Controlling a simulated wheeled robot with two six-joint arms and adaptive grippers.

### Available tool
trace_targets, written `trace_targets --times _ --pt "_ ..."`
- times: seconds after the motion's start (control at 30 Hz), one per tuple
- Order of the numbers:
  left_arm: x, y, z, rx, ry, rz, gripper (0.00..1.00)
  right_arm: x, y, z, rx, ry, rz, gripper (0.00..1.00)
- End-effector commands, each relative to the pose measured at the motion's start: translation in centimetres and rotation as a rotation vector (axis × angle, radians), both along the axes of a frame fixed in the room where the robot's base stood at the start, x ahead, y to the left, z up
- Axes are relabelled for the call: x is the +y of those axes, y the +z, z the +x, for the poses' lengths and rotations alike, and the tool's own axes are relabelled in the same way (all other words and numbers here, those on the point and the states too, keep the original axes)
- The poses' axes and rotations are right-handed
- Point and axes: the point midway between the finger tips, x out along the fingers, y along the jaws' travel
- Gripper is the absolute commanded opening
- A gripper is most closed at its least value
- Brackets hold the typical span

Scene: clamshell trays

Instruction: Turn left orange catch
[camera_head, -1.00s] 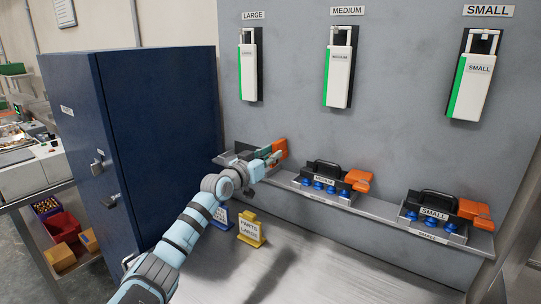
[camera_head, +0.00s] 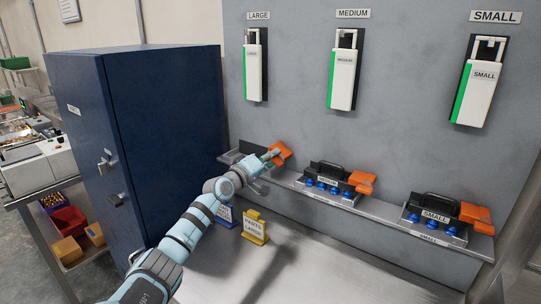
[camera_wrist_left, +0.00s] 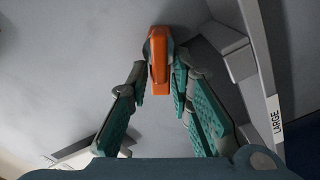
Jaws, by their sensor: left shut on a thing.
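The left orange catch (camera_head: 281,152) is at the right end of the left clamshell tray (camera_head: 232,157) on the shelf. My left gripper (camera_head: 270,159) is at this catch and partly covers the tray. In the left wrist view the orange catch (camera_wrist_left: 160,62) stands between the tips of the green-padded fingers (camera_wrist_left: 160,85), which are shut on it. Two similar trays, medium (camera_head: 327,183) and small (camera_head: 435,222), each have an orange catch, (camera_head: 362,182) and (camera_head: 476,217), at the right end. My right gripper is out of view.
A dark blue cabinet (camera_head: 150,130) stands to the left. White and green hangers, large (camera_head: 256,70), medium (camera_head: 343,75) and small (camera_head: 480,85), hang on the wall.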

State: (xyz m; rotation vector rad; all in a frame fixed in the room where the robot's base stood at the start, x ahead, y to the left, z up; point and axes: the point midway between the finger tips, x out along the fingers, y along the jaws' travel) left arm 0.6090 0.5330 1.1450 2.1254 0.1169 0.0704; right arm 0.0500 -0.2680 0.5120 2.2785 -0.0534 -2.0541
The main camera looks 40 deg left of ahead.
Motion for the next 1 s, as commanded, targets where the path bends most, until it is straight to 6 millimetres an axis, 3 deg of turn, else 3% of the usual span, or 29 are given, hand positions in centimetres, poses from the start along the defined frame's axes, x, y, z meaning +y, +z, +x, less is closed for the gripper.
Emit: trace_targets --times 0.5,1.0 --pt "0.0 -0.9 0.0 -0.041 -0.006 -0.431 0.0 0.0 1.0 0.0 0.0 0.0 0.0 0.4" --pt "0.1 -1.1 0.0 -0.061 -0.006 -0.574 0.0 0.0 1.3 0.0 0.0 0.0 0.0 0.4"
